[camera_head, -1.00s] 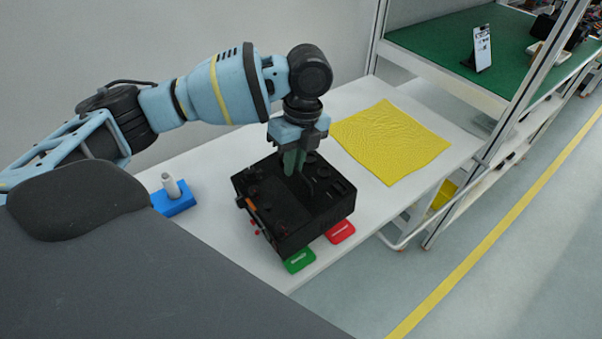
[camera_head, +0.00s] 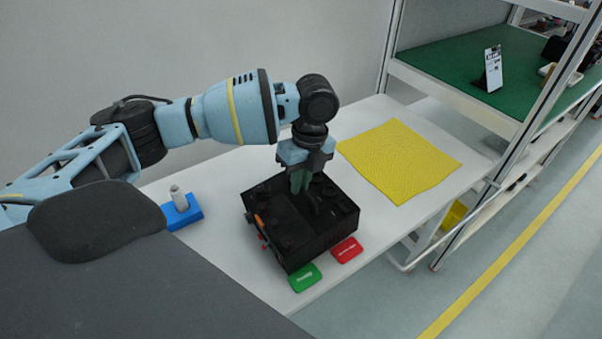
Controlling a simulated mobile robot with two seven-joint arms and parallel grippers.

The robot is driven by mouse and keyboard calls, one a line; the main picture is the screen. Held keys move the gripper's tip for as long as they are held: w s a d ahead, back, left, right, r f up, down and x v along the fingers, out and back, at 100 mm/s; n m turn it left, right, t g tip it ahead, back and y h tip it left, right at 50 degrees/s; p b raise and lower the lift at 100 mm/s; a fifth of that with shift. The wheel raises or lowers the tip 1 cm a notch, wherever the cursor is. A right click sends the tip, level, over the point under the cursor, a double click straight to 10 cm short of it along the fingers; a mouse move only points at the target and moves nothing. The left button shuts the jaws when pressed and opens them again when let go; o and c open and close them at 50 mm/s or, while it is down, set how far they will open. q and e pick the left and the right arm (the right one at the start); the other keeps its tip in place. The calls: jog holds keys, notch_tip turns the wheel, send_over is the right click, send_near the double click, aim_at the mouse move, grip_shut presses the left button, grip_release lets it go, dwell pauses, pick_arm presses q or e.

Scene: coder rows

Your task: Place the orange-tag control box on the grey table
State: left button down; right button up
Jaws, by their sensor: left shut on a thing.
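The black control box (camera_head: 300,222) has an orange tag (camera_head: 259,220) on its left side. It is over the pale grey-white table (camera_head: 225,250); I cannot tell whether it rests on it or hangs just above. My left gripper (camera_head: 301,186) points down into the top of the box and is shut on it. The fingertips are partly hidden inside the box top. My right gripper is not in view.
A green tag (camera_head: 305,278) and a red tag (camera_head: 347,250) lie at the box's near side. A blue block with a white cylinder (camera_head: 181,212) stands left. A yellow mat (camera_head: 400,160) lies right. A shelf frame with a green top (camera_head: 450,62) stands beyond.

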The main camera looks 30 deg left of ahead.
pick_arm(q)
jog(key=shift+f, duration=0.15)
jog(key=c, duration=1.8)
grip_release()
jog(key=shift+s+f, duration=0.1)
jog(key=shift+f, duration=0.1)
jog(key=shift+c, duration=0.2)
jog(key=o, duration=0.3)
jog(key=shift+o, duration=0.2)
jog(key=shift+r, duration=0.1)
notch_tip(320, 180, up, 12)
jog(key=w, duration=0.2)
jog(key=shift+d+p, duration=0.3)
jog(key=shift+d, duration=0.05)
